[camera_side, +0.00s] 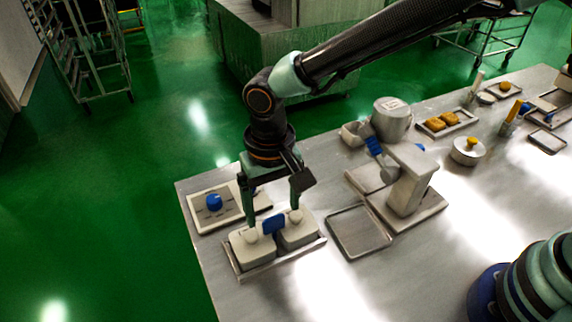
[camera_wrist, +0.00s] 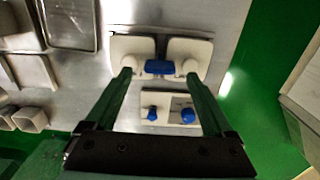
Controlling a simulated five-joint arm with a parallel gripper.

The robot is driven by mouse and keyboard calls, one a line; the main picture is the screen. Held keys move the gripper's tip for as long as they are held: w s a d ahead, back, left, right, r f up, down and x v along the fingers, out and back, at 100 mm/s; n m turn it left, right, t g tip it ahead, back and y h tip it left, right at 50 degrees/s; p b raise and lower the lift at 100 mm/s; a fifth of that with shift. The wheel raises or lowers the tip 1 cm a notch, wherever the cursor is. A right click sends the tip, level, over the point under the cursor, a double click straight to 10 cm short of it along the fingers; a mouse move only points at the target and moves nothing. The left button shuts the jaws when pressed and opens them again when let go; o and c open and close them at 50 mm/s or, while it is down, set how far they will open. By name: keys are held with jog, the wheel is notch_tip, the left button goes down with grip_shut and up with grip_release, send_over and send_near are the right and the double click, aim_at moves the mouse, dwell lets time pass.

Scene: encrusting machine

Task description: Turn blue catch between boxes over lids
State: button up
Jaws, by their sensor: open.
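The blue catch (camera_side: 273,225) sits between two white boxes, the left one (camera_side: 251,249) and the right one (camera_side: 299,235), each with a round knob on its lid. The boxes stand side by side on a grey tray (camera_side: 285,260). In the wrist view the catch (camera_wrist: 159,67) lies crosswise in the gap. My gripper (camera_side: 273,217) points down over the boxes, open, one finger to each side of the catch. In the wrist view the fingertips (camera_wrist: 158,75) appear close to the lid knobs. I cannot tell whether they touch anything.
A panel with a blue knob (camera_side: 214,203) lies behind the boxes. An empty tray (camera_side: 359,232) is to their right, then the encrusting machine (camera_side: 408,175). Trays with food and a lidded pot (camera_side: 467,151) stand farther right. The table's left edge is near.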

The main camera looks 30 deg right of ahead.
aim_at(274, 216)
notch_tip(274, 216, up, 10)
jog(key=shift+r, duration=0.25)
dwell(0.3)
jog(key=s+d+r+t, duration=0.2)
jog(key=d, duration=1.3)
jog(key=s+d+r+t, duration=0.3)
jog(key=d, duration=1.2)
jog(key=shift+s+r+t, duration=0.15)
jog(key=shift+t, duration=0.15)
jog(key=shift+d, duration=0.1)
